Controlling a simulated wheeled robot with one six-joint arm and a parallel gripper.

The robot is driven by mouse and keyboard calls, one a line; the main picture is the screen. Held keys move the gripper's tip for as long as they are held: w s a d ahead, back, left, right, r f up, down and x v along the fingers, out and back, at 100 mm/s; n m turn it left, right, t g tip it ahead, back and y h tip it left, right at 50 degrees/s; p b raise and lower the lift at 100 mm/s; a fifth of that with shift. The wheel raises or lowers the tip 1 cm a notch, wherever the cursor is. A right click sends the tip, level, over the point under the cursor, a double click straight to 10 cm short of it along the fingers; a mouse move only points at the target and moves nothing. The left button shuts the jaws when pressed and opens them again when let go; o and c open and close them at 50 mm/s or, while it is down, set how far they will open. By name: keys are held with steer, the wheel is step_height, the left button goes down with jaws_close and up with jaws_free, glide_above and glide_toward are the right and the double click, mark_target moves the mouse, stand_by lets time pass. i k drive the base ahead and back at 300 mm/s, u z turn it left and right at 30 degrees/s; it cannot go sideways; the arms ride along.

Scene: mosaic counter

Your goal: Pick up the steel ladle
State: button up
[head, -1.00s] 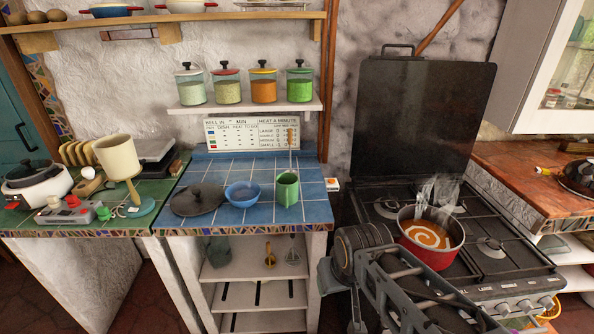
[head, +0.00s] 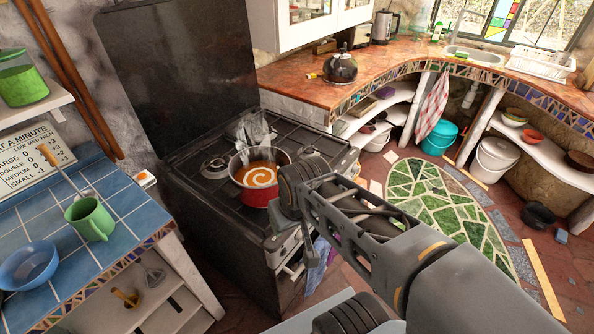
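I cannot clearly make out a steel ladle. A thin utensil (head: 63,173) with a steel-looking shaft and a wooden-coloured tip leans up from the green mug (head: 92,219) on the blue tiled counter at left. Its lower end is hidden by the mug, so I cannot tell what it is. A whisk-like tool (head: 153,273) and a utensil with a wooden-coloured part (head: 127,297) show below that counter. My arm reaches in from the lower right and crosses in front of the stove.
A steaming red pot of orange soup (head: 257,195) stands on the black stove (head: 190,190). A blue bowl (head: 28,263) sits left of the mug. A kettle (head: 340,68) stands on the curved counter. Green mosaic floor (head: 435,195) at right is open.

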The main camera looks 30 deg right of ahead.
mark_target(43, 148)
steer(key=u, duration=3.4)
steer(key=i, duration=1.9)
steer(key=z, duration=3.15)
